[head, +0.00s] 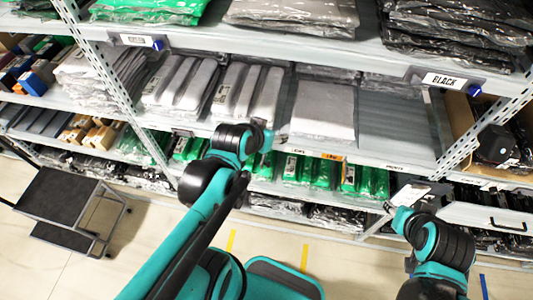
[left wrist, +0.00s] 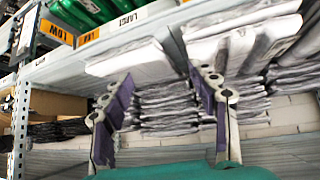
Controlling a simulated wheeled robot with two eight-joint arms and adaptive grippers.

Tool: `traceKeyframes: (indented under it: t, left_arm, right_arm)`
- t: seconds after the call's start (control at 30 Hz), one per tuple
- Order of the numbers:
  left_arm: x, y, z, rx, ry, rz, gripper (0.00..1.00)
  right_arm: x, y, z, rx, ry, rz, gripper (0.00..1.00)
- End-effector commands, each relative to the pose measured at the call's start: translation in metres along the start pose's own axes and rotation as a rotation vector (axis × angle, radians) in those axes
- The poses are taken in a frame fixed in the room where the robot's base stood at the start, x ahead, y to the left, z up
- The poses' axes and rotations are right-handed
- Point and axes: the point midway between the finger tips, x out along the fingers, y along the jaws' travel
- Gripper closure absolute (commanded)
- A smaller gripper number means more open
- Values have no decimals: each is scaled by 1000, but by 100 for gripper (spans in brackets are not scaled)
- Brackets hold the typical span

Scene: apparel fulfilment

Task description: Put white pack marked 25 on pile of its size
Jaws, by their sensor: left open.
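White and pale grey packs lie in piles on the middle shelf in the head view: a wide flat pile (head: 323,112) and narrower folded piles (head: 250,92) and (head: 181,85). I cannot read a 25 on any pack. My left gripper (head: 264,136) is at the shelf's front edge, left of the wide pile. In the left wrist view its two purple-padded fingers (left wrist: 160,92) are apart with nothing gripped.
Green packs (head: 310,171) fill the shelf below. An empty grey shelf area (head: 394,122) lies right of the wide pile. A metal upright (head: 480,135) and an upper shelf (head: 270,42) bound the space. A dark cart (head: 62,207) stands at left.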

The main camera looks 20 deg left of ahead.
Motion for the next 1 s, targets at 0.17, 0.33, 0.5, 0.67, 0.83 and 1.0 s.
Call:
traceKeyframes:
  t: [0.17,0.33,0.5,0.67,0.83,1.0]
  left_arm:
    - [-37,22,40,30,-111,0,40]
    - [-50,25,56,38,-151,-11,40]
    - [-52,25,57,37,-155,-12,40]
    - [-50,25,57,37,-154,-12,40]
    - [-35,24,72,37,-154,-12,40]
    - [-2,23,104,37,-153,-12,40]
  right_arm:
    - [0,0,0,0,0,0,60]
    - [0,0,0,0,0,0,60]
    - [0,0,0,0,0,0,60]
    - [1,0,1,0,0,0,60]
    - [19,0,13,0,0,0,60]
    - [56,0,40,0,0,0,60]
